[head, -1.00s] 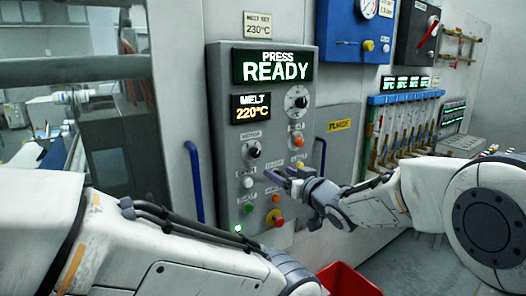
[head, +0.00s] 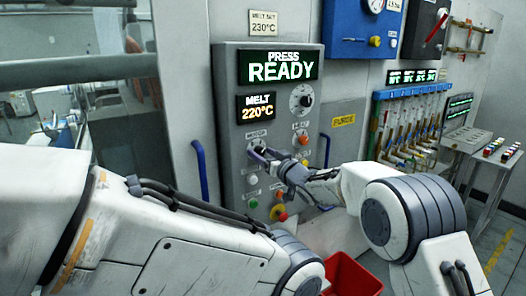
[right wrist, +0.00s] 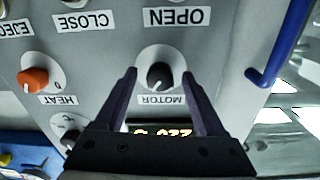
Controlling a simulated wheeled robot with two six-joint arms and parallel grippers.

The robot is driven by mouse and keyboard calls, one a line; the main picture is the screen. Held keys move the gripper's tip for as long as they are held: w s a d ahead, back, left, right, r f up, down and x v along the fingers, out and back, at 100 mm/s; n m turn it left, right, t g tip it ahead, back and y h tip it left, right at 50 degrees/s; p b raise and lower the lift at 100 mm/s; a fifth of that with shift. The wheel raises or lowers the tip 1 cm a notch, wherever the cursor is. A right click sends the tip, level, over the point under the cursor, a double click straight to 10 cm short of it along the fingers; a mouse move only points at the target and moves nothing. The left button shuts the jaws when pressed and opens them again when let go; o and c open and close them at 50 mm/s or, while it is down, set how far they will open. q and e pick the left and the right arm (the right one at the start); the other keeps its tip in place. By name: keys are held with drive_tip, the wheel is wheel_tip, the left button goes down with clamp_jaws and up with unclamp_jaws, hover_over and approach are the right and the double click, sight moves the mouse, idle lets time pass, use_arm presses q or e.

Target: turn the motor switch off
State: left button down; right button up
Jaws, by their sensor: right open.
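The motor switch is a black round knob (right wrist: 160,75) on a pale disc in the right wrist view, beside the upside-down MOTOR label. A short pale mark shows on it toward the bottom of that view. My right gripper (right wrist: 160,73) is open, with one dark finger on each side of the knob; I cannot tell whether either touches it. In the head view, the right gripper (head: 257,154) is at the grey control panel (head: 229,100), just below the MOTOR label, and partly hides the knob. My left arm crosses the lower left; its gripper is out of view.
An orange HEAT knob (right wrist: 33,79) is beside the motor switch. Buttons and a red emergency stop (head: 279,212) are lower on the panel. Blue handles (head: 200,170) flank the panel. A red bin (head: 352,275) stands below. The display (head: 278,67) reads PRESS READY.

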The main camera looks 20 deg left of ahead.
drive_tip(key=shift+c, duration=0.4)
clamp_jaws()
drive_tip(key=shift+f+n+b, duration=0.2)
drive_tip(key=shift+n+b, duration=1.2)
drive_tip(key=shift+b, duration=0.2)
drive_tip(key=n+b, duration=0.3)
drive_tip(key=shift+n, duration=0.3)
drive_tip(key=n+b, duration=0.2)
drive_tip(key=n, duration=0.1)
drive_tip(key=shift+n, duration=0.3)
drive_tip(key=shift+r+n+y+b, duration=0.1)
drive_tip(key=shift+n+y+b, duration=0.2)
drive_tip(key=shift+n+b, duration=1.45)
drive_tip(key=shift+n+p, duration=0.4)
drive_tip(key=shift+n, duration=0.15)
